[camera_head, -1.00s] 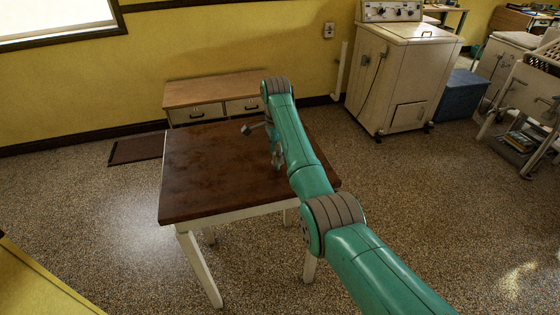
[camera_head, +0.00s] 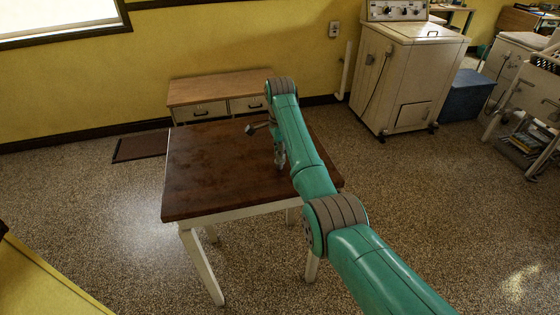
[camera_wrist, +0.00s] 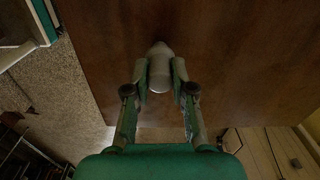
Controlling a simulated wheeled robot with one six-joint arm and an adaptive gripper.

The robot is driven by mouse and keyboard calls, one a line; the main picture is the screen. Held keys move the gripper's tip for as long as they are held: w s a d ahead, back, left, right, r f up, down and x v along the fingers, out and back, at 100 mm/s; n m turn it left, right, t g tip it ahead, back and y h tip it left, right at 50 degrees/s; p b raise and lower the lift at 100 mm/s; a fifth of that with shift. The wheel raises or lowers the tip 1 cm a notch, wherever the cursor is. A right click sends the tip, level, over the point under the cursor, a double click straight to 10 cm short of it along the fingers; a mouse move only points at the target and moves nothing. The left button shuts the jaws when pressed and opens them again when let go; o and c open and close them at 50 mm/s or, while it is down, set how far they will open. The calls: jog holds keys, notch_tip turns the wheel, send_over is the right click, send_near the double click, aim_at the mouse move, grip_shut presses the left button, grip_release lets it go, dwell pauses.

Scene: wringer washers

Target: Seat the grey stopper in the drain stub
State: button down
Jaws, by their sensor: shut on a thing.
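The grey stopper (camera_wrist: 159,66) is a pale, rounded, tapered piece in the wrist view. It sits between the two fingertips of my gripper (camera_wrist: 160,72), which is shut on it. The brown table top (camera_wrist: 230,70) lies beyond the stopper; I cannot tell how far below it is. In the head view my gripper (camera_head: 280,155) is over the right part of the table (camera_head: 215,180), partly hidden by my green arm, and the stopper cannot be made out there. I cannot pick out the drain stub in either view.
A low drawer cabinet (camera_head: 215,92) stands behind the table by the yellow wall. A white washer (camera_head: 405,75) and a blue box (camera_head: 462,95) stand at the back right. A white pipe (camera_head: 344,72) runs down the wall. The left part of the table is bare.

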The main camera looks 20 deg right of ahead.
jog(key=shift+r, duration=2.5)
